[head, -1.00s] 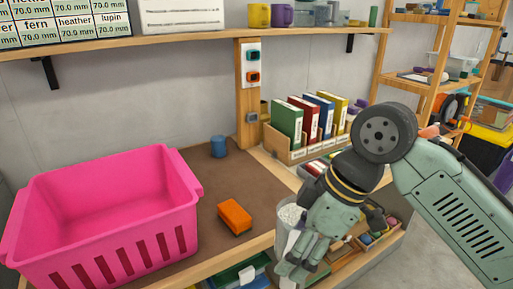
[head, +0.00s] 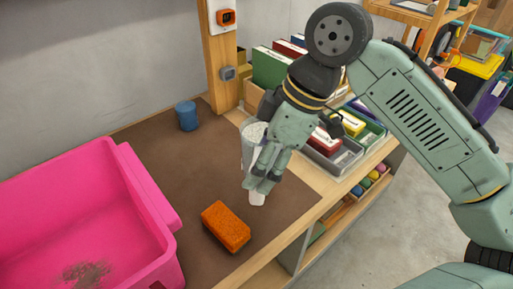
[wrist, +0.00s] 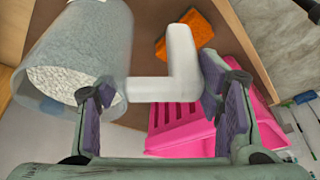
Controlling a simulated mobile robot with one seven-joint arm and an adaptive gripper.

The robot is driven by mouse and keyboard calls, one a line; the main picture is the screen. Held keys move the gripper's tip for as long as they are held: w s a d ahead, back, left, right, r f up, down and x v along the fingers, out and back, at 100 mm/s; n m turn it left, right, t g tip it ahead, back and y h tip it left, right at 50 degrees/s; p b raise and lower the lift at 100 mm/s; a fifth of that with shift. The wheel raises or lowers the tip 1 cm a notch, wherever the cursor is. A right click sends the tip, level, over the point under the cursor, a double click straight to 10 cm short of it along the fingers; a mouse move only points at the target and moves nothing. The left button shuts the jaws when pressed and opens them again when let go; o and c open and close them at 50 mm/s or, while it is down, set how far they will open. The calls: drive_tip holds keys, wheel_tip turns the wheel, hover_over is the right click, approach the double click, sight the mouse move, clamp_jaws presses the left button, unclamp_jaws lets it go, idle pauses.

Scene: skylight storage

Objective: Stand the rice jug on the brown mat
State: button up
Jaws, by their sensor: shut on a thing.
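The rice jug (head: 248,150) is a clear, greyish container filled with white grains, with a pale handle. My gripper (head: 262,182) is shut on the jug's handle; fingers and arm hide part of the jug. In the wrist view the jug (wrist: 65,70) is at upper left, and its white handle (wrist: 181,65) runs between the fingers of my gripper (wrist: 165,100). The brown mat (head: 165,155) covers the bench top. The jug appears in front of the mat's right part; I cannot tell whether it touches it.
An orange block (head: 226,226) lies on the mat, close to the jug's lower left. A blue cup (head: 187,115) stands at the mat's back. A large pink crate (head: 150,200) takes the left. Binders (head: 268,68) and a grey tray (head: 335,158) are at the right. Bare mat lies between cup and block.

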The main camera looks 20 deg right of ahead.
drive_tip(key=shift+s+r, duration=0.1)
drive_tip(key=shift+s, duration=0.05)
drive_tip(key=shift+r+p, duration=0.1)
drive_tip(key=shift+p, duration=0.25)
wheel_tip(320, 180, down, 6)
drive_tip(key=b, duration=0.3)
drive_tip(key=shift+b, duration=0.4)
drive_tip(key=shift+f, duration=0.6)
idle(1.9)
drive_tip(key=o, duration=2)
drive_tip(key=shift+r, duration=0.1)
drive_tip(key=p+v, duration=0.6)
drive_tip(key=v, duration=0.2)
drive_tip(key=shift+p, duration=0.35)
